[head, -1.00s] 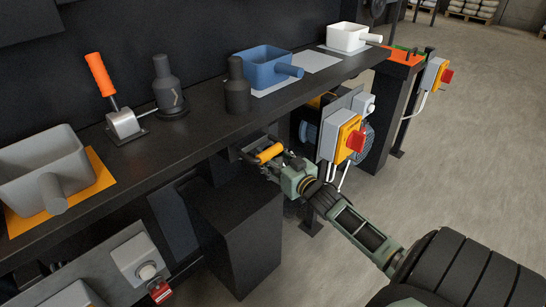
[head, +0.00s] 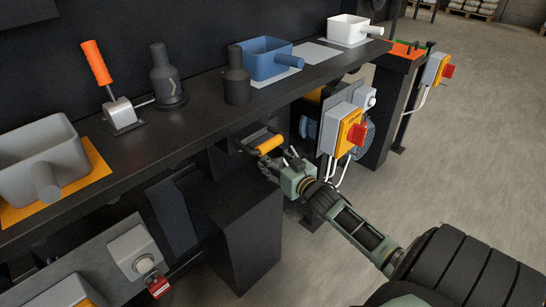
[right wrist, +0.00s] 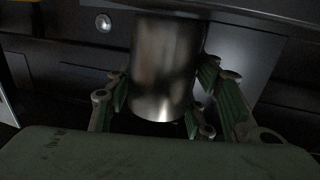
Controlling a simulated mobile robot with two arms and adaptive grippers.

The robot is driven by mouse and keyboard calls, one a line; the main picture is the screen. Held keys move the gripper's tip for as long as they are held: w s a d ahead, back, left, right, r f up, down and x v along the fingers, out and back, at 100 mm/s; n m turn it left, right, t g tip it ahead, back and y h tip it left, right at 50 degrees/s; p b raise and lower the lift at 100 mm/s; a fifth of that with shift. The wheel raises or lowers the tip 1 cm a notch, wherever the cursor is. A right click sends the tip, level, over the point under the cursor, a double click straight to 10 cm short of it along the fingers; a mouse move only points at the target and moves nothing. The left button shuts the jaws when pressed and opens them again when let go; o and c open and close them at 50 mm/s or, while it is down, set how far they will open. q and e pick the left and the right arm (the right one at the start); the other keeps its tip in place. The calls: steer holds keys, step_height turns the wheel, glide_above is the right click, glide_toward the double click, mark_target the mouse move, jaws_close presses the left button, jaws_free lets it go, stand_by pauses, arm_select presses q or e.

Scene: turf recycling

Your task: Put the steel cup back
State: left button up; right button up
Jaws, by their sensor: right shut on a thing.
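The steel cup (right wrist: 165,70) is a shiny metal cylinder in the right wrist view. It stands roughly upright between the green fingers of my right gripper (right wrist: 160,108), which is shut on it. In the head view my right gripper (head: 274,168) is below the front edge of the dark shelf, close to an orange handle (head: 268,144). I cannot make out the cup in the head view. My left gripper is not in view.
The dark shelf (head: 205,118) carries a grey scoop (head: 30,170), an orange-handled lever (head: 97,65), dark bottle shapes (head: 237,85), a blue scoop (head: 262,62) and a white scoop (head: 345,30). A switch box (head: 350,132) stands just right of my right gripper. Open floor (head: 460,150) lies right.

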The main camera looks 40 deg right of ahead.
steer(key=shift+f, duration=0.3)
stand_by(0.4)
steer(key=o, duration=1.3)
steer(key=o, duration=0.3)
steer(key=s+a, duration=0.1)
steer(key=s, duration=1.1)
steer(key=shift+a+r, duration=0.2)
steer(key=shift+r, duration=0.1)
